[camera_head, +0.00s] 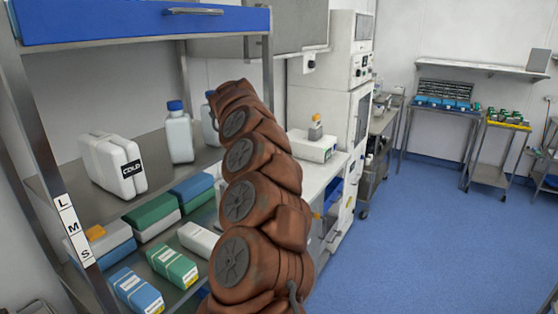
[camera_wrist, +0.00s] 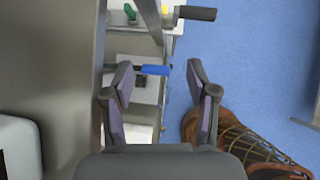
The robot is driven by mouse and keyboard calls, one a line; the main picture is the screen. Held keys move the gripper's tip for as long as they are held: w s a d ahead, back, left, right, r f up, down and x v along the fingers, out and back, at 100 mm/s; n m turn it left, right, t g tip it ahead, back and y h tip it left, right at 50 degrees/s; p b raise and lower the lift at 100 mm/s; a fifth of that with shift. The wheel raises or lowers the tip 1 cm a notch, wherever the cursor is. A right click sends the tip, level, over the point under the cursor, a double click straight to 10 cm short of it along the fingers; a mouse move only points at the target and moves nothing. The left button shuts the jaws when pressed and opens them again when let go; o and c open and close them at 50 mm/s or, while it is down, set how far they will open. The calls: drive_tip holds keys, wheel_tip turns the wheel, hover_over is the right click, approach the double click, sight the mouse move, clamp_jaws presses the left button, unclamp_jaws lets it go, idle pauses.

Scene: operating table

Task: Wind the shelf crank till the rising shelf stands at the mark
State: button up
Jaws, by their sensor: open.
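My gripper (camera_wrist: 160,78) is open in the wrist view, its two dark fingers apart with nothing held. A blue handle (camera_wrist: 155,70) shows between and beyond the fingertips, apart from them as far as I can tell. A black crank-like handle (camera_wrist: 195,13) on a metal arm is at the top of the wrist view. Which of them is the shelf crank is unclear. In the head view, a grey shelf (camera_head: 158,146) bears a white COLD box (camera_head: 112,164). A white strip lettered L, M, S (camera_head: 74,231) is on the left front post. My arm hides the crank and my gripper there.
White bottles (camera_head: 180,139) stand on the same shelf; several blue, green and white boxes (camera_head: 174,263) lie below. A blue drawer (camera_head: 150,24) is overhead. A white counter (camera_head: 335,160) and cabinet stand behind my arm. Blue floor (camera_head: 405,235) is clear at right.

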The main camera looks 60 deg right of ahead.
drive_tip(key=s+d+f+m+g, duration=0.15)
drive_tip(key=s+d, duration=0.25)
drive_tip(key=d, duration=0.4)
drive_tip(key=a+r, duration=1.1)
drive_tip(key=a, duration=0.2)
drive_tip(key=shift+w+r, duration=0.3)
drive_tip(key=shift+r, duration=0.05)
drive_tip(key=shift+a+t, duration=0.1)
drive_tip(key=shift+t, duration=0.15)
drive_tip(key=shift+c, duration=0.3)
